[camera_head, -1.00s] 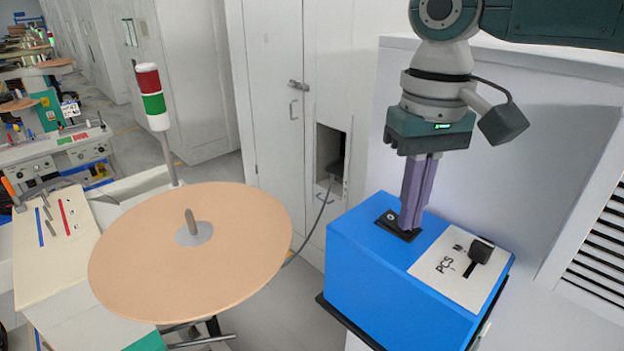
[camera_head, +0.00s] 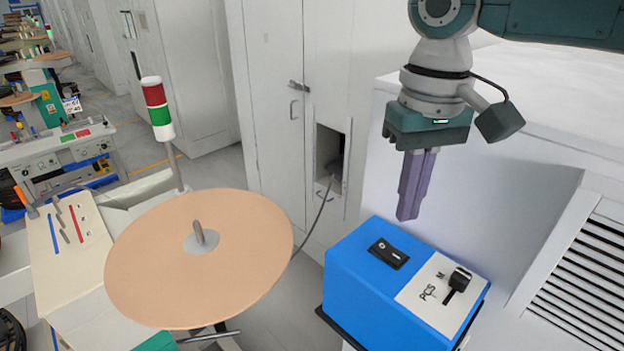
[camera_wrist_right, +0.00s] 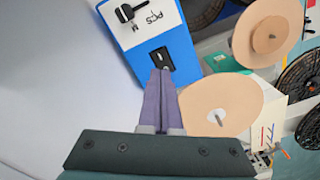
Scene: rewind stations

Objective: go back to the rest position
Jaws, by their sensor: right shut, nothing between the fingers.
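My right gripper (camera_head: 408,216) comes down from the top right in the head view. Its purple fingers are shut with nothing between them, and they hang above the blue box, apart from it. In the right wrist view the shut fingers (camera_wrist_right: 160,72) point toward the box's black switch (camera_wrist_right: 161,58). The blue box (camera_head: 350,290) carries a black rocker switch (camera_head: 388,253) and a white panel (camera_head: 425,300) marked PCS and M with a black lever (camera_head: 459,280). My left gripper is not in view.
A tan disc (camera_head: 150,270) on a spindle stands left of the box. Behind it rises a red, green and white signal lamp (camera_head: 157,108). White cabinets (camera_head: 270,60) line the back. A louvred panel (camera_head: 575,270) is at the right. A cable (camera_head: 318,220) hangs behind the disc.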

